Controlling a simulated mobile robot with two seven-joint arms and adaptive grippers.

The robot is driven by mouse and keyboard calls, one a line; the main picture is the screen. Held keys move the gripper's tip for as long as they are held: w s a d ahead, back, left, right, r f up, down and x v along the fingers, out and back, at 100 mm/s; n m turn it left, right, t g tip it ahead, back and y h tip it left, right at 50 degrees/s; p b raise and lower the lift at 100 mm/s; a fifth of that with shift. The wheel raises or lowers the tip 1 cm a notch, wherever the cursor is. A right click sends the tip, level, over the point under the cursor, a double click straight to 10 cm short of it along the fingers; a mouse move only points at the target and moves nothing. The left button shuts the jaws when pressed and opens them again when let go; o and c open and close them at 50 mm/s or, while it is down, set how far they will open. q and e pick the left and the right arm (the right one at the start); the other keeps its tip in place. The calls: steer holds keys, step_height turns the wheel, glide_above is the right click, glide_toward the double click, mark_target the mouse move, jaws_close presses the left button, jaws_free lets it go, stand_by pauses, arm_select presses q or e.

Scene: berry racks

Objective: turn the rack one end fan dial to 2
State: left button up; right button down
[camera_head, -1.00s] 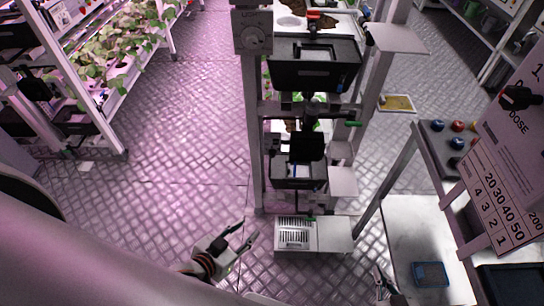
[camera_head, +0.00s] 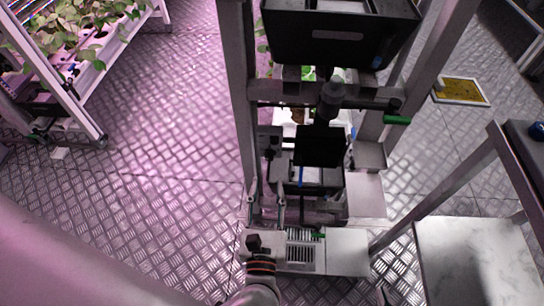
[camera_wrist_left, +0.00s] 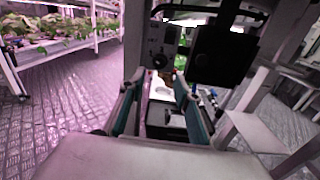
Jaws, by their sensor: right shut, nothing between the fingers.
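My left gripper (camera_head: 266,205) is low in front of the rack, its two fingers apart and pointing toward the rack. In the left wrist view the left gripper (camera_wrist_left: 158,100) is open, with nothing between its fingers. Beyond and above the fingertips, a grey box with a round dial (camera_wrist_left: 160,61) faces the camera, left of a black panel (camera_wrist_left: 222,52). Its markings are too small to read, and I cannot tell whether it is the end fan dial. My right gripper (camera_head: 384,287) shows only partly at the bottom edge, shut and empty.
A black bin (camera_head: 340,35) and a crossbar with a green-ended handle (camera_head: 397,119) are on the rack above. A pale table (camera_head: 470,260) stands at right.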

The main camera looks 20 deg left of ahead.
mark_target(269, 159)
arm_select(q)
steer(key=x, duration=0.7)
steer(key=shift+w+a+r, duration=0.15)
steer(key=shift+w, duration=0.05)
jaws_close()
